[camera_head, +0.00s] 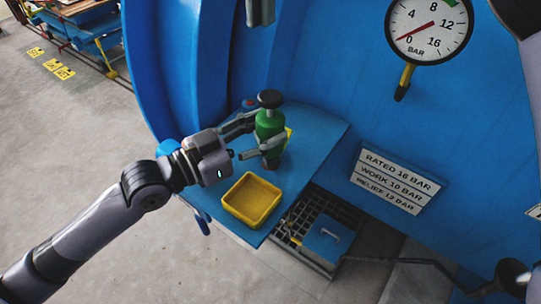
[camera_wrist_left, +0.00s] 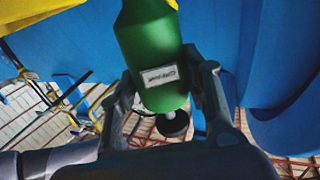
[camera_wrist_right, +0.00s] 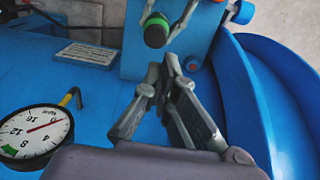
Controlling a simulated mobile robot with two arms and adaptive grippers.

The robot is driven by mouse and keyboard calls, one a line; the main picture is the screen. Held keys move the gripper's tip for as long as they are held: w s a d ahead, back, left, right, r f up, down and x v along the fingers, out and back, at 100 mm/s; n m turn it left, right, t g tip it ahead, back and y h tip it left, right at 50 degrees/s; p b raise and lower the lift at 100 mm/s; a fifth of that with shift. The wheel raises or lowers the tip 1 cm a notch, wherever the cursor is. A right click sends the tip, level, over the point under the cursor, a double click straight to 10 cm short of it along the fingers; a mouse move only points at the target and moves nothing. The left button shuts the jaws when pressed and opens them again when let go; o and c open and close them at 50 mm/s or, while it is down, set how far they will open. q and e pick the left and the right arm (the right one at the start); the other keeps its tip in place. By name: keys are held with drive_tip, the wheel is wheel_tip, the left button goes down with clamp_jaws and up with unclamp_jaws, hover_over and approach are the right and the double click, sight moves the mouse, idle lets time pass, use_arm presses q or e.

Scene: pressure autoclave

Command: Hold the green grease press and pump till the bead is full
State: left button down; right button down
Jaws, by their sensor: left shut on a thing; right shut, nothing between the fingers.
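The green grease press (camera_head: 270,125) stands upright on the blue shelf, with a black knob (camera_head: 270,98) on top. My left gripper (camera_head: 266,132) is shut around its body from the left. In the left wrist view the press (camera_wrist_left: 155,50) sits between the two fingers, with a small white label facing the camera. My right gripper (camera_head: 260,10) shows at the top edge of the head view, above the press and apart from it. In the right wrist view its fingers (camera_wrist_right: 170,68) are shut and empty, near the black knob (camera_wrist_right: 156,34). I cannot make out the bead.
A yellow tray (camera_head: 232,211) lies on the blue shelf (camera_head: 318,146) in front of the press. A pressure gauge (camera_head: 429,30) and a rating plate (camera_head: 398,180) are on the blue wall to the right. A blue box (camera_head: 327,241) sits on a dark grate below.

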sight(269, 94)
drive_tip(key=shift+w+d+r, duration=0.1)
drive_tip(key=shift+d+r, duration=0.05)
drive_tip(key=shift+r, duration=0.45)
drive_tip(key=shift+d+r, duration=0.15)
drive_tip(key=shift+r, duration=0.45)
wheel_tip(269, 94, down, 14)
drive_tip(key=shift+f, duration=0.1)
drive_tip(key=shift+f, duration=1.35)
drive_tip(key=shift+r, duration=0.1)
wheel_tip(269, 94, up, 14)
drive_tip(key=shift+r, duration=0.15)
